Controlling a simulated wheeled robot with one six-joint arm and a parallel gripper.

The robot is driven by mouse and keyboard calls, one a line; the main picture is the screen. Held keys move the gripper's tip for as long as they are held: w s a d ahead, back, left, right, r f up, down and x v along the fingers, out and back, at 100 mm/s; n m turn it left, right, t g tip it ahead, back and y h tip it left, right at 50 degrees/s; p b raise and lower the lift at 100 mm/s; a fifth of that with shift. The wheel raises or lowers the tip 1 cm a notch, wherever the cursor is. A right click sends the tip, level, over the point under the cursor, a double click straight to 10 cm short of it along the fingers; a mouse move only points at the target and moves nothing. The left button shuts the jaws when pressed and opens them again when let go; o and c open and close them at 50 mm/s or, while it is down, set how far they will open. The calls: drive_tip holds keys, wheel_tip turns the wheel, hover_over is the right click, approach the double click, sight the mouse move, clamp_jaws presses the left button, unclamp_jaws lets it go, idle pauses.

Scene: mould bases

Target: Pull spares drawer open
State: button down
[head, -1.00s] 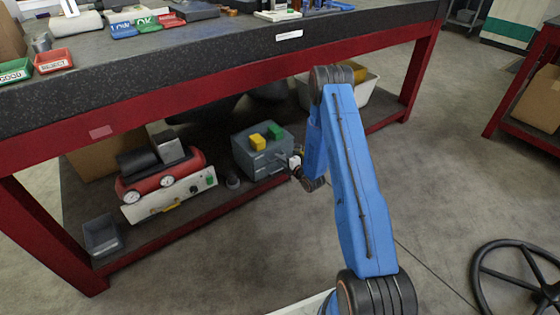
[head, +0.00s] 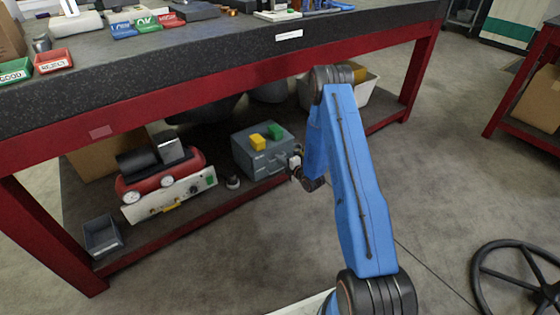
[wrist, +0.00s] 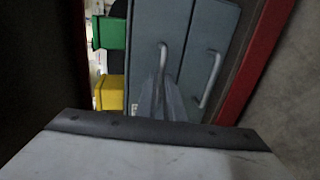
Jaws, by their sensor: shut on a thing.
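A grey-blue drawer cabinet (head: 247,160) stands on the bench's lower shelf. The wrist view shows two drawer fronts, the upper drawer (wrist: 150,22) on the left and the lower drawer (wrist: 222,28) on the right. Each has a bar handle. My gripper (head: 294,164) is at the cabinet's front. In the wrist view its fingers (wrist: 161,100) are shut on the upper drawer's handle (wrist: 163,56). The lower handle (wrist: 210,80) is free. No clear opening shows at either drawer. I cannot read a spares label.
A yellow bin (head: 257,143) and a green bin (head: 275,132) sit on the cabinet. A red compressor (head: 160,180) stands left of it. The red bench frame (wrist: 262,60) runs close beside the lower drawer. Floor in front is open.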

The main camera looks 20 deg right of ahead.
drive_tip(key=shift+s+d, duration=0.1)
idle(0.6)
drive_tip(key=f+v, duration=0.3)
drive_tip(key=v, duration=1.2)
drive_tip(key=shift+v, duration=0.75)
drive_tip(key=shift+f, duration=0.25)
drive_tip(key=c, duration=1.9)
unclamp_jaws()
drive_tip(key=shift+s+d, duration=0.1)
drive_tip(key=v, duration=1.7)
drive_tip(key=shift+s, duration=0.1)
